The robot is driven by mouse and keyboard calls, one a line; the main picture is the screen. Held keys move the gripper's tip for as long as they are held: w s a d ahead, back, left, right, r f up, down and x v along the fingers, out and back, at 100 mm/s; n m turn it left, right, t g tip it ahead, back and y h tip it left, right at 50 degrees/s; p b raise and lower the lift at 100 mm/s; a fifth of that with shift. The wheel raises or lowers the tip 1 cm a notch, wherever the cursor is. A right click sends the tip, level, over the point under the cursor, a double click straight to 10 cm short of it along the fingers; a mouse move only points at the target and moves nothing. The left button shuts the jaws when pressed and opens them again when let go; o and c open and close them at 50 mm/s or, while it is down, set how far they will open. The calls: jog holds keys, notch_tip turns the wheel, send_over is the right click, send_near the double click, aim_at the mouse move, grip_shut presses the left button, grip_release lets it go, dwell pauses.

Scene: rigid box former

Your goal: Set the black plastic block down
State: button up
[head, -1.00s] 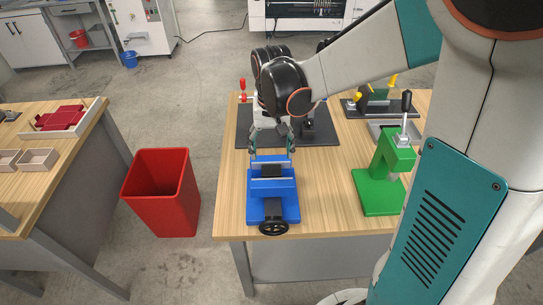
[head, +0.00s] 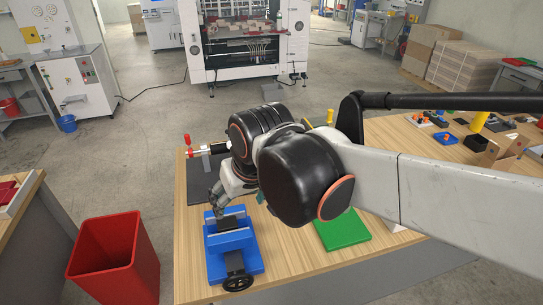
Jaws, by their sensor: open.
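My gripper (head: 215,200) is open at the back edge of the blue vise (head: 215,266), low over the wooden table. Its fingers are partly hidden behind my own wrist and arm.
A dark mat (head: 190,180) and a red-handled clamp (head: 189,144) are behind the vise. A green base (head: 342,232) is to its right, partly behind my arm. A red bin (head: 115,262) stands left of the table. A yellow cylinder (head: 482,120) and small parts are far right.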

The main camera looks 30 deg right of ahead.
jog(key=shift+s+r+n+t, duration=0.1)
jog(key=shift+s+n+t, duration=0.15)
jog(key=shift+s+t, duration=0.55)
jog(key=shift+s+r+n+t, duration=0.1)
jog(key=shift+s+n+t, duration=0.2)
jog(key=shift+s, duration=1)
